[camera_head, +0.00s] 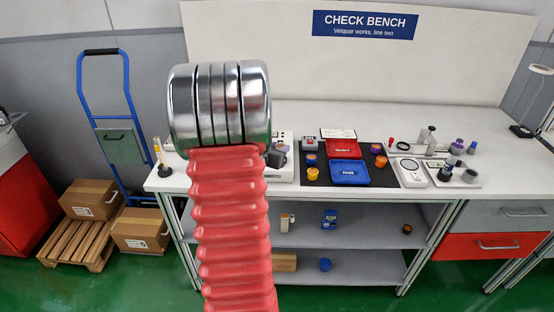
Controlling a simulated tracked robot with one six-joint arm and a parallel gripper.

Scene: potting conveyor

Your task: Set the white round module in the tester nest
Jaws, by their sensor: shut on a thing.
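My arm, with red bellows and a chrome joint, stands upright close to the camera and covers the left part of the bench. My gripper does not show, so what it holds is hidden. I cannot make out the white round module. A white unit with a pale round top (410,165) stands on the bench right of the black mat. Another white unit (285,173) is partly hidden behind my arm, with a small grey and purple thing (278,155) at it. I cannot tell which unit has the tester nest.
A red tray (341,149) and a blue PASS tray (348,173) lie on the black mat (322,178), with orange, yellow and blue round parts around them. A clamp fixture (428,141) and several purple and grey parts stand at the right. Shelves (345,236) lie below.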

